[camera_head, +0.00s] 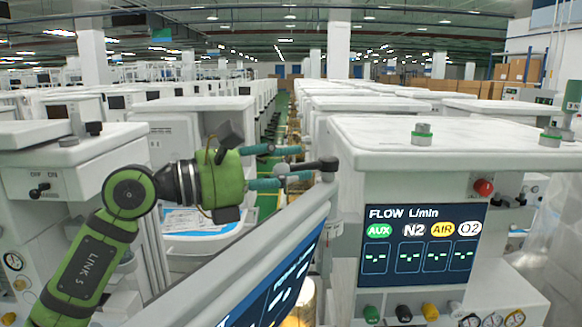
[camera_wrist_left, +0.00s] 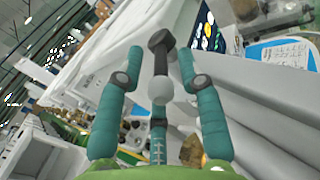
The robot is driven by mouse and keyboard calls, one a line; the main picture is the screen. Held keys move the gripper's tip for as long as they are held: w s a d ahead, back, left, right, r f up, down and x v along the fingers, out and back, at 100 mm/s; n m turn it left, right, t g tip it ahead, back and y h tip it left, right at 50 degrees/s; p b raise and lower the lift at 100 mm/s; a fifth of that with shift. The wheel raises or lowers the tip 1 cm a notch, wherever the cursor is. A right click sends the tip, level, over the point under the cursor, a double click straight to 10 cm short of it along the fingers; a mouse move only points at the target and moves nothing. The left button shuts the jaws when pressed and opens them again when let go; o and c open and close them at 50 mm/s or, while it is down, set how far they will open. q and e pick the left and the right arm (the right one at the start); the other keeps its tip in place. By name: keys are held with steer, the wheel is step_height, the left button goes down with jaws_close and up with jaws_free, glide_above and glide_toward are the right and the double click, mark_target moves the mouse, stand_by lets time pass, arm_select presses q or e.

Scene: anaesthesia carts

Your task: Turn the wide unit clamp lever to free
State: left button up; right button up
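The clamp lever (camera_head: 305,165) is a dark bar with a grey ball knob (camera_head: 281,169) at its left end and a dark hub (camera_head: 328,165) at its right. The hub sits at the top corner of a tilted display panel (camera_head: 250,262). My left gripper (camera_head: 294,164) is open, with its teal fingers above and below the lever in the head view. In the left wrist view the lever (camera_wrist_left: 160,62) and its pale ball (camera_wrist_left: 160,90) lie between the separated fingers (camera_wrist_left: 160,56). I cannot tell whether either finger touches it. My right gripper is out of view.
A white cart with a FLOW screen (camera_head: 420,245) stands close on the right, with colored knobs below it. Another white cart (camera_head: 70,155) is behind my left arm. A white tray (camera_head: 200,228) lies beyond the gripper. A narrow aisle runs back between the cart rows.

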arm_select(q)
steer(key=v, duration=1.1)
steer(key=shift+s+a, duration=0.1)
steer(key=shift+s, duration=0.05)
